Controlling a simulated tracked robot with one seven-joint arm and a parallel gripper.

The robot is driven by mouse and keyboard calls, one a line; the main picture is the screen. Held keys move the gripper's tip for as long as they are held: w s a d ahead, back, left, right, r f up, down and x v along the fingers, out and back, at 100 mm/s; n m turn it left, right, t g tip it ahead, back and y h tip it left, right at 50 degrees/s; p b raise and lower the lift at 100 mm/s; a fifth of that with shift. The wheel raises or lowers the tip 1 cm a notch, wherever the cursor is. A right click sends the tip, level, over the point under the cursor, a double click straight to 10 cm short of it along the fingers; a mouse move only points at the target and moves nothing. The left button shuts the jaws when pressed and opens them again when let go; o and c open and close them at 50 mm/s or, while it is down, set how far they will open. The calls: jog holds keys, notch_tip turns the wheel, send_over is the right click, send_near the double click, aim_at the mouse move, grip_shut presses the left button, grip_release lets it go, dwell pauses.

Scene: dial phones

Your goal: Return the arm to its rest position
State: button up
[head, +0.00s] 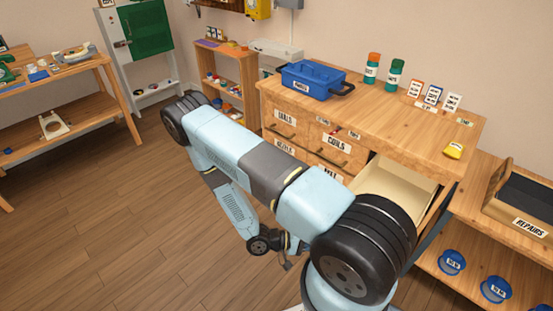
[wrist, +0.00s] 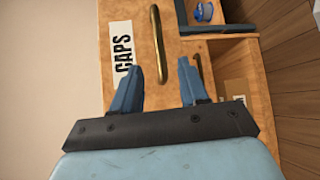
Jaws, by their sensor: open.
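My arm (head: 235,150) is pale blue with dark joints, stretching from the lower right up to a far elbow and folding back down. My gripper (head: 286,263) is low at the end of the folded forearm and small in the head view. In the wrist view my gripper (wrist: 158,68) has two blue fingers spread apart with nothing held between them. A brass handle (wrist: 158,45) on a wooden drawer front shows beyond the fingers; I cannot tell how far.
A wooden drawer cabinet (head: 440,130) has one drawer (head: 400,185) pulled open beside my arm. A blue toolbox (head: 312,80) stands on top. Wooden floor (head: 110,230) at left is clear.

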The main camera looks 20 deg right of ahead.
jog(key=w+a+r+m+y, duration=0.1)
jog(key=w+a+r+y, duration=0.2)
jog(key=r, duration=0.6)
jog(key=w+a+r+y, duration=0.25)
jog(key=w+r, duration=0.25)
jog(key=r, duration=0.4)
jog(key=w+a+r+m+y, duration=0.15)
jog(key=w+r+y, duration=0.3)
jog(key=r, duration=0.55)
jog(key=s+r+n+t+y, duration=0.2)
jog(key=s+r+t, duration=0.3)
jog(key=r, duration=1)
jog(key=s+a+r+n+t+y, duration=0.1)
jog(key=s+r+t, duration=0.5)
jog(key=r, duration=0.9)
jog(key=n+y, duration=0.1)
jog(key=y, duration=0.1)
jog(key=shift+s+a+y, duration=0.25)
jog(key=shift+s+y, duration=0.05)
jog(key=shift+s, duration=0.05)
jog(key=shift+f+n, duration=0.1)
jog(key=shift+n, duration=0.15)
